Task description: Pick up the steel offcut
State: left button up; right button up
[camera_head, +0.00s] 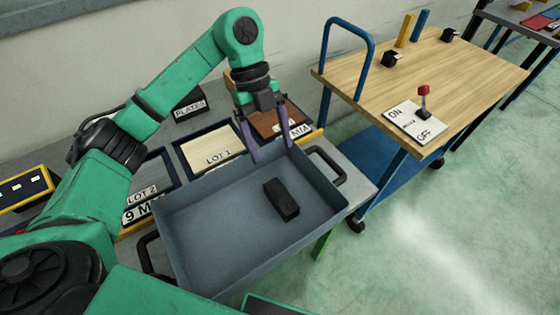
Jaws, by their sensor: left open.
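A dark rectangular block (281,200), which looks like the steel offcut, lies in the grey tray (192,245), right of its middle. My left gripper (272,155) points down over the tray's far edge. Its two purple fingers are spread apart with nothing between them. The block is apart from the fingers, nearer to me in the picture. My right gripper is not in view.
The tray has black handles, one at the right (328,163). Behind it are bins, including LOT 1 (210,148) and LOT 2 (150,178). A wood-topped cart (450,75) with an ON/OFF switch panel (416,122) stands at the right.

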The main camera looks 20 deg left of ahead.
pick_arm(q)
jog(key=p, duration=0.2)
send_over(281, 194)
jog(key=a, duration=0.1)
jog(key=f, duration=0.6)
jog(key=shift+w+f, duration=0.25)
jog(key=shift+f, duration=0.05)
jog(key=x, duration=0.3)
jog(key=p+x, duration=0.1)
jog(key=x, duration=0.1)
jog(key=shift+w+a+f, duration=0.25)
jog(key=shift+a+f, duration=0.05)
jog(key=shift+f, duration=0.1)
jog(key=shift+s+d+f, duration=0.1)
jog(key=shift+f, duration=0.35)
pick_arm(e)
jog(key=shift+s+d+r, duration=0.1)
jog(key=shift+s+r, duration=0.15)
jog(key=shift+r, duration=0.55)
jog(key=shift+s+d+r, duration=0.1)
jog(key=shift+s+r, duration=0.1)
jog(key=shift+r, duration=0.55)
pick_arm(q)
jog(key=shift+f, duration=0.15)
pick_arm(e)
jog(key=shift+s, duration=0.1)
pick_arm(q)
grip_shut()
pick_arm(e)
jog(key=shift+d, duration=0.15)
